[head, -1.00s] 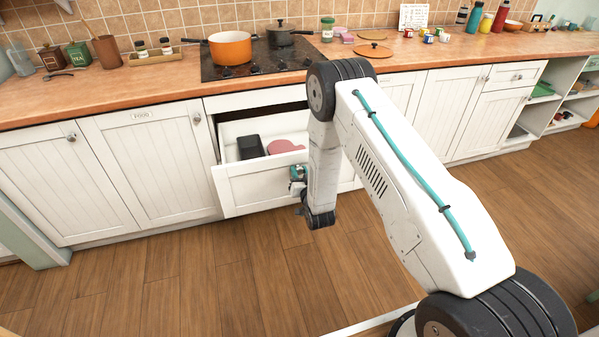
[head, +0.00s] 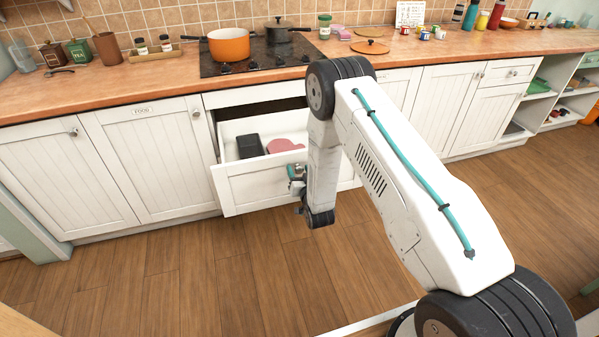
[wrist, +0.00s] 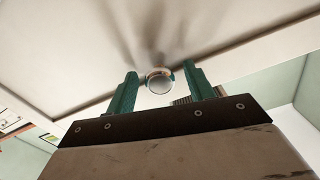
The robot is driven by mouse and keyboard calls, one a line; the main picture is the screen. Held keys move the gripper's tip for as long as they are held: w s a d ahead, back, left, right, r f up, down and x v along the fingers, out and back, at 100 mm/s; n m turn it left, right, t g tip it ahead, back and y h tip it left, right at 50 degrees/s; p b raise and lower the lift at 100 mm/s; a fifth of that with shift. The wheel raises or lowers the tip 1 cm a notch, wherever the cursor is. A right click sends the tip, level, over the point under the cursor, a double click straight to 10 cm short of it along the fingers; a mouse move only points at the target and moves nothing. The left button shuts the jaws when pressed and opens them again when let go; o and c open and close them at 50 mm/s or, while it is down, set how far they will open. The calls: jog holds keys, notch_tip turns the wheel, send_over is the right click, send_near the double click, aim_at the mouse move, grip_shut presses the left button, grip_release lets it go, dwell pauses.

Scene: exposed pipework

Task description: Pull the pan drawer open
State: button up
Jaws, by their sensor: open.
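The white pan drawer (head: 247,190) under the hob is pulled out, with its inside showing in the head view. A dark box (head: 250,146) and a pink item (head: 285,146) lie in it. In the wrist view the drawer front (wrist: 95,55) fills the upper part, with its round metal knob (wrist: 159,82). My gripper (wrist: 158,84) is open, with one green finger on each side of the knob. I cannot tell whether the fingers touch it. In the head view my arm hides the knob and most of the gripper.
White cupboards stand left (head: 150,160) and right (head: 445,105) of the drawer. An orange pot (head: 229,46) and a dark pan (head: 278,34) stand on the hob (head: 250,56) above. The wooden floor (head: 200,275) in front of the drawer is clear.

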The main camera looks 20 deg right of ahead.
jog(key=s, duration=0.7)
jog(key=shift+s, duration=0.4)
jog(key=shift+f, duration=0.1)
jog(key=s+f+n+g, duration=0.1)
jog(key=s+f+g, duration=0.5)
jog(key=f+g, duration=0.3)
jog(key=s+d+r+g, duration=0.1)
jog(key=s+r+g, duration=0.1)
jog(key=s+r, duration=0.9)
jog(key=s+d+r+n+g, duration=0.1)
jog(key=s+r+g, duration=0.2)
jog(key=s+r, duration=0.9)
jog(key=s+d+r+g, duration=0.1)
jog(key=s+r, duration=1)
jog(key=r, duration=1.5)
jog(key=shift+s+n+g, duration=0.2)
jog(key=shift+n+g, duration=0.1)
jog(key=shift+g, duration=0.5)
